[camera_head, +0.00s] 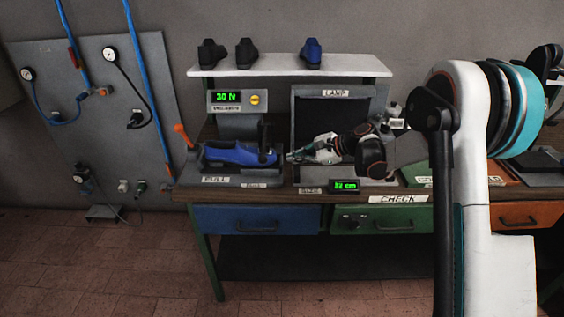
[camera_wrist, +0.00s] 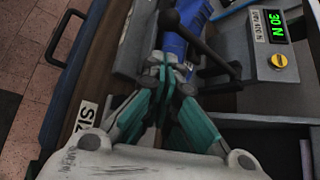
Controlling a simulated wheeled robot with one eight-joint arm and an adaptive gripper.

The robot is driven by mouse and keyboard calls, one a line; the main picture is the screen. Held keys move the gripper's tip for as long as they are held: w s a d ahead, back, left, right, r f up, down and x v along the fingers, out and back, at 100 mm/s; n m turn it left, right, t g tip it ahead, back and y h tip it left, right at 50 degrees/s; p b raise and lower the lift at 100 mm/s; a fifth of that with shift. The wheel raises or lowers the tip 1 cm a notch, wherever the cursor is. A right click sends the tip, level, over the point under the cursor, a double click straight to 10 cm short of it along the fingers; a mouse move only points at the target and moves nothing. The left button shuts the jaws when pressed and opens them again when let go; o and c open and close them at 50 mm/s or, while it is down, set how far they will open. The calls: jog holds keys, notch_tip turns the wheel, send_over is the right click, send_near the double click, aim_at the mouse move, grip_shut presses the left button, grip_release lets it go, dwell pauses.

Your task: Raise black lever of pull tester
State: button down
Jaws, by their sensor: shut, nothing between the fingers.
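The pull tester (camera_head: 237,127) stands at the left of the bench, with a green "30 N" display and a yellow knob. A blue shoe (camera_head: 235,154) lies in it above the PULL label. The black lever (camera_wrist: 207,47) crosses beside the blue shoe in the wrist view, its round knob at the top. In the head view the dark lever (camera_head: 266,155) is small, and its exact angle is hard to tell. My gripper (camera_head: 291,157) is shut and empty, just right of the tester. In the wrist view its teal fingers (camera_wrist: 165,73) meet close below the lever, apparently not holding it.
A shelf (camera_head: 290,66) with several dark and blue shoes stands above. The LAMP booth (camera_head: 333,121) is behind my wrist. An orange-tipped handle (camera_head: 183,135) rises left of the tester. A "32 cm" display (camera_head: 345,186) sits at the bench front.

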jog(key=b+x, duration=0.2)
jog(key=x, duration=0.7)
jog(key=shift+w+a+f, duration=0.1)
jog(key=shift+a, duration=0.2)
